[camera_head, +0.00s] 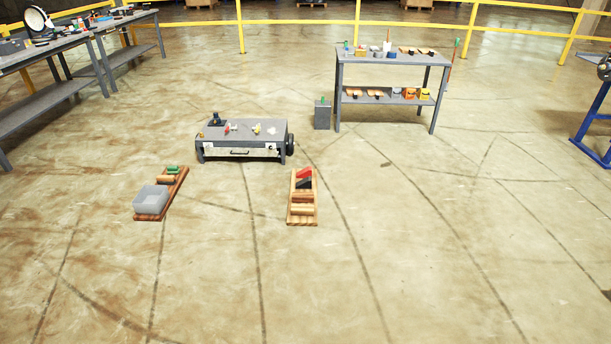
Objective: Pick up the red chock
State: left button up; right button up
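A small red block (304,172), which looks like the red chock, lies at the far end of a wooden rack (302,218) on the floor near the middle of the view. A black piece (304,184) lies just in front of it. Wooden blocks (302,209) sit on the nearer part of the same rack. Neither of my grippers is in view, and nothing touches the red block that I can see.
Left of it, a second wooden rack (176,190) holds a translucent bin (151,200) and a green piece (172,169). Behind stands a low grey cart (243,131). A grey workbench (393,57) stands back right. The floor in front is clear.

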aim_at(307, 171)
jog(key=i+l+z, duration=0.15)
jog(key=i+z, duration=0.2)
jog(key=i, duration=0.4)
jog(key=i+l+z, duration=0.1)
jog(key=i+z, duration=0.2)
jog(key=i, duration=0.35)
jog(key=i+z, duration=0.25)
jog(key=i, duration=0.45)
jog(key=i+j+z, duration=0.3)
jog(key=i, duration=0.35)
jog(key=i+l+u, duration=0.15)
jog(key=i, duration=0.4)
jog(key=i+l+u, duration=0.1)
jog(key=i, duration=0.45)
jog(key=i+l+u, duration=0.15)
jog(key=i, duration=0.4)
jog(key=l, duration=0.05)
